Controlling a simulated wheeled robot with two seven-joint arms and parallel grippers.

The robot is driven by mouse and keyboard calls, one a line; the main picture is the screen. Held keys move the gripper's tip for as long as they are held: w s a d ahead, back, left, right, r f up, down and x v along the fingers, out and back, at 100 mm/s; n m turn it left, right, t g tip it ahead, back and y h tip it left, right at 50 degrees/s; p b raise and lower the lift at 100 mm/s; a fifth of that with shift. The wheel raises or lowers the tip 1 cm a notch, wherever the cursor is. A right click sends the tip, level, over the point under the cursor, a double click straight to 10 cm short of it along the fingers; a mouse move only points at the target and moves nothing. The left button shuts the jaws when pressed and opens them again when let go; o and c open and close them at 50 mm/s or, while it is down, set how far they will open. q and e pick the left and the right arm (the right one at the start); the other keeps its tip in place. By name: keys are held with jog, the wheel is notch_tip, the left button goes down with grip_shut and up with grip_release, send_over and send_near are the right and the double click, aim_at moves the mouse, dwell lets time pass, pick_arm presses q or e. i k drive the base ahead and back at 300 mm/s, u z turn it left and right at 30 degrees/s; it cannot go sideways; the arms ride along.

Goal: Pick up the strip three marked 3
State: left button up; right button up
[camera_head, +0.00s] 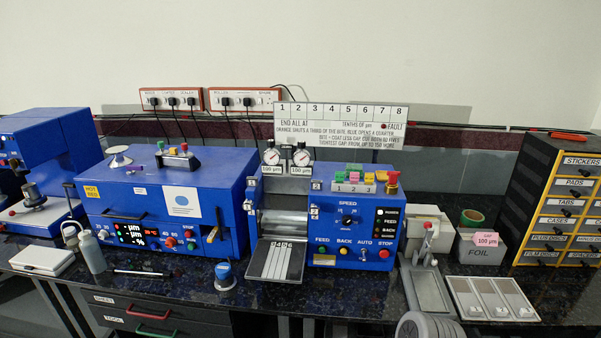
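Several narrow pale strips lie side by side on the dark sloping feed tray (254,272) at the front of the roller press (325,262). Small number tags stand at their upper ends, too small to read surely. Counting from the left, the third one, strip three (283,263), lies flat between its neighbours. Nothing is touching the strips from above. Neither my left gripper nor my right gripper shows in the head view.
A blue oven-like machine (150,205) stands left of the tray, with a small blue-topped object (225,273) between. Right are a grey press (428,285), a pale tray with panels (492,298) and a foil box (480,248). A grey ribbed rounded thing (426,327) shows at the bottom edge.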

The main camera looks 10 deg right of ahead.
aim_at(515, 299)
jog(key=z, duration=2.4)
jog(key=k, duration=0.6)
jog(key=z, duration=0.6)
jog(key=i, duration=1)
jog(key=u, duration=1.2)
jog(key=i, duration=1)
jog(key=u, duration=1.1)
